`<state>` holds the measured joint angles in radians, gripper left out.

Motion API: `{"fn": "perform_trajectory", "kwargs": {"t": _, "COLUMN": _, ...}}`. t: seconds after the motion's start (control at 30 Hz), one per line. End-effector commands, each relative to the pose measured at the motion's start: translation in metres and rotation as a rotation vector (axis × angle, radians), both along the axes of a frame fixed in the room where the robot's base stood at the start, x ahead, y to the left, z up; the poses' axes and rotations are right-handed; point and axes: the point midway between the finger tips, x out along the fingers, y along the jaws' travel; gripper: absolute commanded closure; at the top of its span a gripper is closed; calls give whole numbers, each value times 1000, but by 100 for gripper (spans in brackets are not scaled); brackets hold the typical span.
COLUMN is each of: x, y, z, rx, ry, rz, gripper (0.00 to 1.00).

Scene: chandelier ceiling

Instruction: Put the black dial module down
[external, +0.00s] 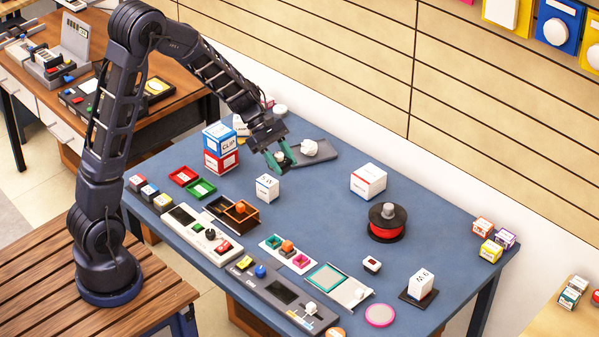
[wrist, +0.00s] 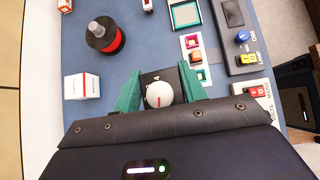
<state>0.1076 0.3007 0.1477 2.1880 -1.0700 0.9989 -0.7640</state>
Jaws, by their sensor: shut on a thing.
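My gripper (external: 280,157) is shut, with its green fingers pointing down above the back part of the blue table (external: 335,215). In the wrist view, my gripper (wrist: 159,92) has a finger on each side of the black dial module (wrist: 150,78). The module has a black body and a round white dial with a red mark. In the external view the module is mostly hidden by the fingers, and its height above the table is hard to judge.
A white cube (external: 267,188) stands just in front of my gripper. A grey tray (external: 325,154) with a white object lies behind it. Blue and red boxes (external: 221,150) are stacked to the left. A white box (external: 368,182) and a red-black spool (external: 388,222) stand right, with bare tabletop between.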

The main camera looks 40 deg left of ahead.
Motion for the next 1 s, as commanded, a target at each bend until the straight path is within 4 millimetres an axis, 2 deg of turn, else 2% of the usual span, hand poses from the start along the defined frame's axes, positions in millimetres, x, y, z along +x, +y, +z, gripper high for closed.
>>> {"fn": "perform_trajectory", "kwargs": {"t": 0.17, "x": 6, "y": 36, "z": 0, "rx": 0, "ry": 0, "rz": 52, "gripper": 81}}
{"fn": "perform_trajectory", "kwargs": {"t": 0.53, "x": 8, "y": 160, "z": 0, "rx": 1, "ry": 1, "rz": 230, "gripper": 81}}
{"fn": "perform_trajectory", "kwargs": {"t": 0.77, "x": -4, "y": 235, "z": 1, "rx": 1, "ry": 1, "rz": 338, "gripper": 81}}
{"fn": "perform_trajectory", "kwargs": {"t": 1.0, "x": -28, "y": 311, "z": 1, "rx": 0, "ry": 2, "rz": 454, "gripper": 81}}
